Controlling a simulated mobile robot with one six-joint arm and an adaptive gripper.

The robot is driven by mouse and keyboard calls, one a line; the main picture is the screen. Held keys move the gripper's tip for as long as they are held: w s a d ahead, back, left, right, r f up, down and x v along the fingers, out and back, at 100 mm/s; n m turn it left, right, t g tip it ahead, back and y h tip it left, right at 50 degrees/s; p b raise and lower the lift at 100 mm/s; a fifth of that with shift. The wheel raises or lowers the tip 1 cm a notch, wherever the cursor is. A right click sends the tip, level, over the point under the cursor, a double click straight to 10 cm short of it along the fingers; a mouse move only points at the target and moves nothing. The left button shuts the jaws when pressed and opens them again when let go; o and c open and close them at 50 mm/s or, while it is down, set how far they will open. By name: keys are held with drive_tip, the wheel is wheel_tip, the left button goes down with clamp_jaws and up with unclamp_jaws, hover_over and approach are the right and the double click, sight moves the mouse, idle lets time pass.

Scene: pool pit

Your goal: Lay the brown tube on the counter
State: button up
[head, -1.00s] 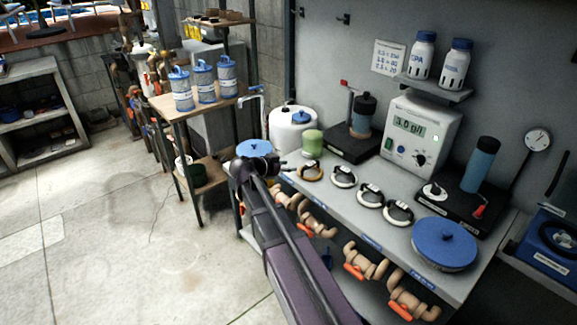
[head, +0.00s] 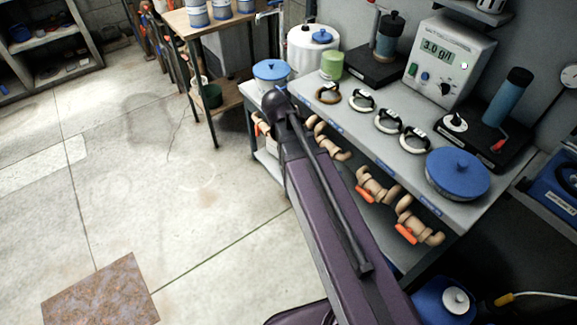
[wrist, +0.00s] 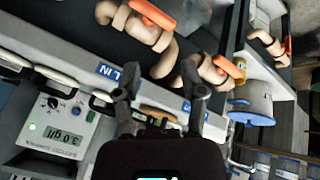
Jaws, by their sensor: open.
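No straight brown tube stands out. A brown ring with a dark clip (head: 327,93) lies on the grey counter (head: 385,150), at the left end of a row of pale rings; I cannot tell if it is the tube. Several tan pipe pieces with orange handles (head: 376,184) sit below the counter top. They also show in the wrist view (wrist: 140,24). My gripper (wrist: 160,92) is open in the wrist view, its fingers apart over the counter's front edge. A brownish curved piece (wrist: 160,113) shows behind and between the fingers, partly hidden. In the head view my arm hides the fingers.
A blue-lidded tub (head: 271,73), green jar (head: 332,64) and white canister (head: 310,48) crowd the counter's left end. A meter (head: 449,62), blue bottle (head: 507,99) and blue-lidded dish (head: 457,174) stand to the right. A wooden stand (head: 190,22) is left; the floor is open.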

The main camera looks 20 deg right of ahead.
drive_tip(key=s+a+f+n+g+y, duration=0.1)
drive_tip(key=s+a+f+n+y, duration=0.1)
drive_tip(key=s+a+n+y, duration=0.4)
drive_tip(key=s+a, duration=0.1)
drive_tip(key=s, duration=0.3)
drive_tip(key=shift+a+f+n+g, duration=0.3)
drive_tip(key=shift+a+f+n, duration=0.05)
drive_tip(key=shift+n, duration=0.05)
drive_tip(key=shift+w+r, duration=0.1)
wheel_tip(320, 180, up, 22)
drive_tip(key=p, duration=2.2)
drive_tip(key=shift+r+p, duration=0.25)
drive_tip(key=shift+p, duration=0.05)
drive_tip(key=shift+f, duration=0.1)
